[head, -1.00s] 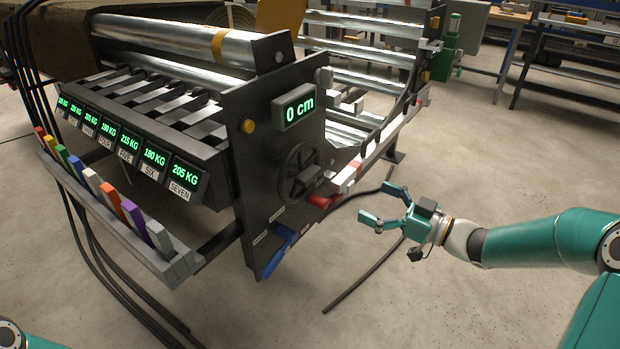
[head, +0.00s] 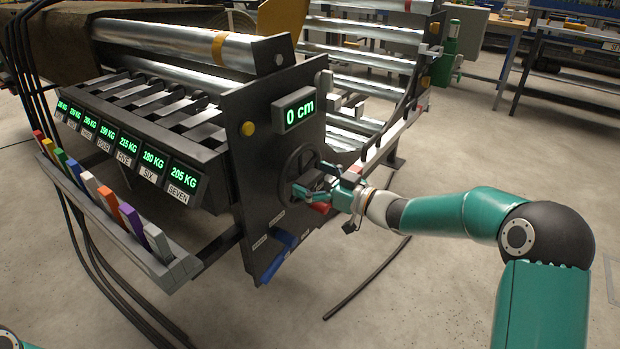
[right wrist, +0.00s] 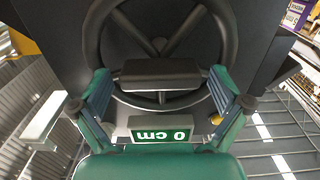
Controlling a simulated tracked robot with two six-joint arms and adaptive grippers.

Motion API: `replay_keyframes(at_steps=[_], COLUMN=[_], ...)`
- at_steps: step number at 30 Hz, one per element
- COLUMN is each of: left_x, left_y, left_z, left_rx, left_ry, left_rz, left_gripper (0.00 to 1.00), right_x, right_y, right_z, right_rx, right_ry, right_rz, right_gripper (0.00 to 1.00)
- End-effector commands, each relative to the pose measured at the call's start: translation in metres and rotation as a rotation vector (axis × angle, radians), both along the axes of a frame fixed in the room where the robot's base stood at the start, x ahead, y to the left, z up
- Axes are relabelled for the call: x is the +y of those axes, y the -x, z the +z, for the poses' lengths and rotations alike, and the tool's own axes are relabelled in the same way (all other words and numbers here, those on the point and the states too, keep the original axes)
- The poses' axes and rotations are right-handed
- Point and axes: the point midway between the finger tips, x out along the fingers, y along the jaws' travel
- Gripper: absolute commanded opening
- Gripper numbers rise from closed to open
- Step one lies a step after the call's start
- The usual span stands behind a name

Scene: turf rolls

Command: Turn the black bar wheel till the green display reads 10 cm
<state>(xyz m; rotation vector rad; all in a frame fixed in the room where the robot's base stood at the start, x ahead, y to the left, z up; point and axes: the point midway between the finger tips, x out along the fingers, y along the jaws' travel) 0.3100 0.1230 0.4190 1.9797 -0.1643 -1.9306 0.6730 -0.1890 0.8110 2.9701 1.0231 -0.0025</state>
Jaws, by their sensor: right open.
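The black bar wheel (head: 286,161) is on the dark side plate of the machine. The green display (head: 297,110) above it reads 0 cm. My right gripper (head: 307,179) is open in front of the wheel. In the right wrist view the wheel (right wrist: 230,35) appears upside down, and its thick bar (right wrist: 160,75) lies between the two spread fingers, with a gap on each side. The display also shows upside down in that view (right wrist: 161,134). In the head view my gripper hides part of the wheel. My left gripper is out of view.
A blue lever (head: 279,257) and a red part (head: 320,208) sit low near the wheel. A yellow button (head: 248,129) is on the plate's left. Several coloured levers and weight displays (head: 184,177) line the front.

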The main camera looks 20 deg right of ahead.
Motion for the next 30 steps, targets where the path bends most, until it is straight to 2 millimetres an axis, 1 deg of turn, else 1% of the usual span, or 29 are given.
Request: replay_keyframes(at_steps=[3, 10, 11, 18, 26, 30], left_x=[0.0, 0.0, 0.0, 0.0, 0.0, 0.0], left_y=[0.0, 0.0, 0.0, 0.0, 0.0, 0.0], left_z=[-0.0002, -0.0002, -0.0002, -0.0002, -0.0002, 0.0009], left_rx=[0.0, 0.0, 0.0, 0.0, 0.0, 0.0], left_ry=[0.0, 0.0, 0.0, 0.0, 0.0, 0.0], left_rz=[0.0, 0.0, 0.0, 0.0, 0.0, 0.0], left_gripper=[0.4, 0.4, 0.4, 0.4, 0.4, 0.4], right_x=[0.0025, 0.0019, 0.0019, 0.0018, 0.0018, 0.0023], right_y=[-0.0031, -0.0029, -0.0029, -0.0028, -0.0029, -0.0031], right_z=[0.0005, 0.0005, 0.0005, 0.0004, 0.0005, 0.001], right_rx=[-0.001, -0.001, -0.001, -0.001, -0.001, 0.001], right_ry=[-0.001, -0.001, -0.001, -0.001, -0.001, -0.003], right_rz=[0.0, -0.002, -0.002, -0.002, -0.002, -0.001], right_gripper=[1.0, 1.0, 0.97, 0.57, 0.13, 0.12])
